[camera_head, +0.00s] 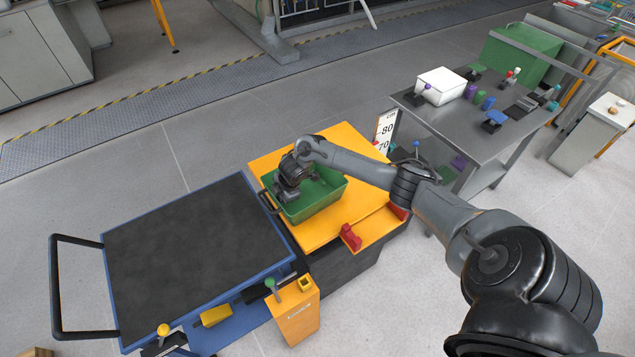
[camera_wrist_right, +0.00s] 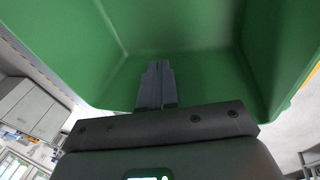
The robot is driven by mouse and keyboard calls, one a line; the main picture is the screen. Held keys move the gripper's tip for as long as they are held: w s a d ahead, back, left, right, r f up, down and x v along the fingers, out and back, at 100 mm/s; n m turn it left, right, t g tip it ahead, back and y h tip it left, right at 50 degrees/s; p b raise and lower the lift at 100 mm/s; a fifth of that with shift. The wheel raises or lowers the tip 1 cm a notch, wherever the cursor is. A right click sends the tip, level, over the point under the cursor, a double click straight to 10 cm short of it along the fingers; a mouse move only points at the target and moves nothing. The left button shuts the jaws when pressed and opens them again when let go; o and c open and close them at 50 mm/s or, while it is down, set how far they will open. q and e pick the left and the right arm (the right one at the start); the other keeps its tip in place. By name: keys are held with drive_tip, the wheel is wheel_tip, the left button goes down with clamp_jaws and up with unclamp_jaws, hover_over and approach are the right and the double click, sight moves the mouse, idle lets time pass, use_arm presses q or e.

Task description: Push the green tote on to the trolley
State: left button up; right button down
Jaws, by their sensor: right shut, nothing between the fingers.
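The green tote (camera_head: 322,196) sits upright on the orange table top (camera_head: 268,165), near its left edge. The trolley (camera_head: 190,255) has a black top, a blue frame and a handle at its left end, and stands just left of the orange table. My right gripper (camera_head: 284,196) reaches over the tote from the right, at the tote's left part, and hides some of it. In the wrist view the tote's green walls (camera_wrist_right: 200,25) fill the upper picture, and the shut, empty fingers (camera_wrist_right: 156,72) point at them. Whether they touch is unclear. My left gripper is not in view.
A red block (camera_head: 351,237) stands at the orange table's front edge. An orange control box (camera_head: 293,311) with a green knob stands in front of the gap. A grey workbench (camera_head: 455,120) with small items is at the right. The trolley's top is clear.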

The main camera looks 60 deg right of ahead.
drive_tip(key=shift+w+a, duration=0.35)
drive_tip(key=shift+a, duration=0.3)
drive_tip(key=shift+w+a, duration=0.35)
drive_tip(key=shift+a, duration=0.3)
drive_tip(key=shift+w+a+p, duration=0.25)
drive_tip(key=shift+w+a, duration=0.35)
drive_tip(key=shift+a, duration=0.45)
drive_tip(key=shift+w+a+p, duration=0.25)
drive_tip(key=shift+w+a, duration=0.35)
drive_tip(key=shift+a, duration=0.5)
drive_tip(key=shift+w+a+p, duration=0.25)
drive_tip(key=shift+w+a, duration=0.35)
drive_tip(key=shift+a, duration=0.45)
drive_tip(key=shift+w+a, duration=0.4)
drive_tip(key=shift+a, duration=0.25)
drive_tip(key=shift+w+a, duration=0.35)
drive_tip(key=shift+a, duration=0.3)
drive_tip(key=shift+w+a, duration=0.4)
drive_tip(key=shift+a, duration=0.25)
drive_tip(key=shift+w+a, duration=0.1)
drive_tip(key=shift+a, duration=0.05)
